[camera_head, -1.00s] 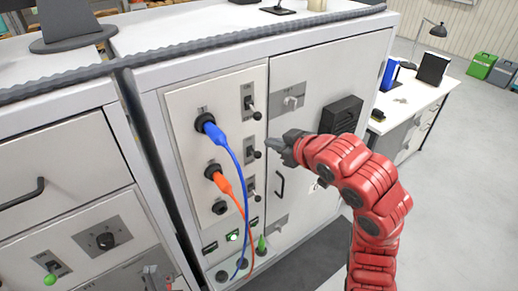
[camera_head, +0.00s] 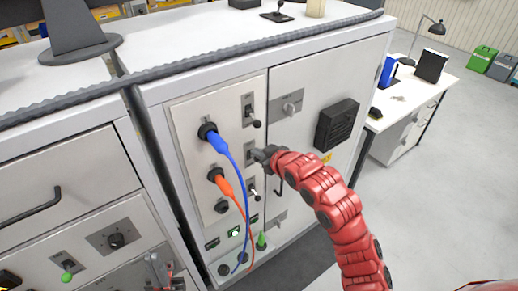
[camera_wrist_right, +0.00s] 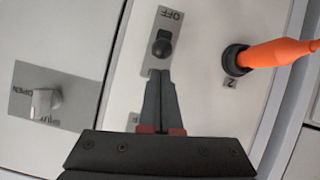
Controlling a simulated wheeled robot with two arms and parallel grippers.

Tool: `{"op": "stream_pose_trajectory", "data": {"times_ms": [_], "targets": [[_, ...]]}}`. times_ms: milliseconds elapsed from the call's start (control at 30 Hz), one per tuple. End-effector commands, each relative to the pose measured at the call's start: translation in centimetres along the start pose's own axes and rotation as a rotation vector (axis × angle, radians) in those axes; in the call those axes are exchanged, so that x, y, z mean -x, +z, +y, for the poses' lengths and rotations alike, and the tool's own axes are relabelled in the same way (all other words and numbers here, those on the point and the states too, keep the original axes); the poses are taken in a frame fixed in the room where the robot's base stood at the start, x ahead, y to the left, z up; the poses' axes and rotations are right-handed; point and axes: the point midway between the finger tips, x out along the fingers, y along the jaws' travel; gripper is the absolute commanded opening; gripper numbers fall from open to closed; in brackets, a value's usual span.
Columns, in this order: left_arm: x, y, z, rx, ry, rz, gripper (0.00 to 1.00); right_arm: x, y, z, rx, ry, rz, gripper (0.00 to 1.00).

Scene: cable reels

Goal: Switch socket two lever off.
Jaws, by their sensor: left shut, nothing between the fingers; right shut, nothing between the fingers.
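The orange plug (camera_head: 223,185) sits in the middle socket, with a label "2" beside it in the right wrist view (camera_wrist_right: 275,52). The socket two lever has a dark round knob (camera_wrist_right: 162,45) on a grey plate marked OFF. My right gripper (camera_head: 262,155) is shut and empty at this lever, covering most of it in the head view. In the wrist view its fingertips (camera_wrist_right: 159,74) are right beside the knob, on the side away from OFF; contact is unclear.
A blue plug (camera_head: 214,139) fills the upper socket, with its lever (camera_head: 253,121) to the right. Another lever (camera_head: 253,194) is below. Blue and orange cables hang down the panel. A door handle (camera_head: 279,180) and a black vent box (camera_head: 337,124) lie to the right.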

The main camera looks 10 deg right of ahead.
Motion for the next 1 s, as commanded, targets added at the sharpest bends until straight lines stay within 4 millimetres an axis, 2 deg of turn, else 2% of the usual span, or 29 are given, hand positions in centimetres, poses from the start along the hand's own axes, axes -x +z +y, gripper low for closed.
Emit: {"op": "stream_pose_trajectory", "data": {"times_ms": [467,1000], "targets": [[-0.2,0.0,0.0,0.0,0.0,0.0,0.0,-0.1,0.6,0.0,0.0,0.0,0.002,0.0],[2.3,0.4,0.1,0.0,0.0,0.0,0.0,-0.4,1.2,-0.1,-0.003,0.017,0.084,0.0]]}}
